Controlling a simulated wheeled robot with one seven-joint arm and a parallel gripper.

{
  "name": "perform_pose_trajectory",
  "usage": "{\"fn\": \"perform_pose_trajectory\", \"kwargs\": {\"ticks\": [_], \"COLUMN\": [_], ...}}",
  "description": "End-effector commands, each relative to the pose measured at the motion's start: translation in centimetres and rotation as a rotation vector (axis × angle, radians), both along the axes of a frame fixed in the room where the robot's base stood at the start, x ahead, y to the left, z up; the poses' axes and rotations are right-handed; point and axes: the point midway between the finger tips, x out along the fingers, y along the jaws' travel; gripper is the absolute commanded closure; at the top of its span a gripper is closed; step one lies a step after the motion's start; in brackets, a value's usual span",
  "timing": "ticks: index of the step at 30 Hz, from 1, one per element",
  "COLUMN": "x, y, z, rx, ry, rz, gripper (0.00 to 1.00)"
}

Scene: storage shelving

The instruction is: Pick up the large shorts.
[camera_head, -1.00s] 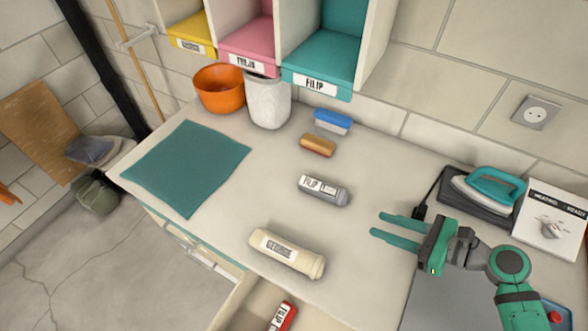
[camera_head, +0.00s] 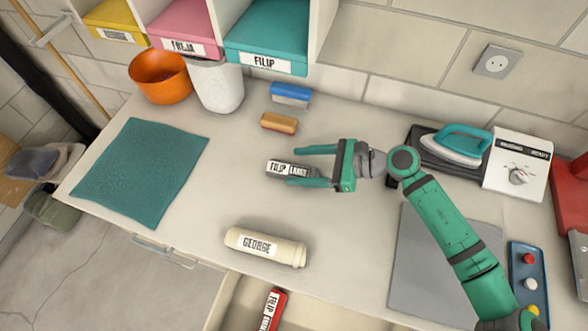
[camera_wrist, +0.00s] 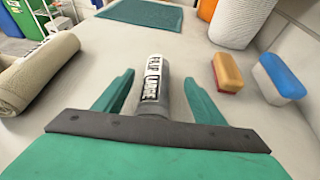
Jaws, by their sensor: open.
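The large shorts appear as a grey roll (camera_head: 280,168) with a white label reading "FILIP" and a second word, lying on the worktop. In the wrist view the label on the grey roll (camera_wrist: 153,84) reads "FILIP LARGE". My gripper (camera_head: 310,166) is open, its two green fingers on either side of the roll's near part. In the wrist view the roll lies between the fingers (camera_wrist: 158,92), with a gap on each side. The near end of the roll is partly hidden by my gripper.
A cream roll labelled "GEORGE" (camera_head: 265,247) lies nearer the front edge. A brown brush (camera_head: 279,123) and a blue-and-white block (camera_head: 290,95) lie behind. A teal cloth (camera_head: 140,170) is at left. A red labelled roll (camera_head: 272,309) lies in the open drawer below.

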Motion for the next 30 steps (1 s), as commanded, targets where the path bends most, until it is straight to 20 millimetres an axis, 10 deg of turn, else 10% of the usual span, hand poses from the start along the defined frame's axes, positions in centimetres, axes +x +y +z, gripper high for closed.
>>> {"fn": "perform_pose_trajectory", "kwargs": {"ticks": [23, 30], "x": [0.7, 0.7], "y": [4.4, 4.5], "z": [-2.4, -2.4], "rx": [-0.001, -0.001], "ry": [0.0, 0.001], "rz": [-0.014, -0.012], "gripper": [0.36, 0.84]}}
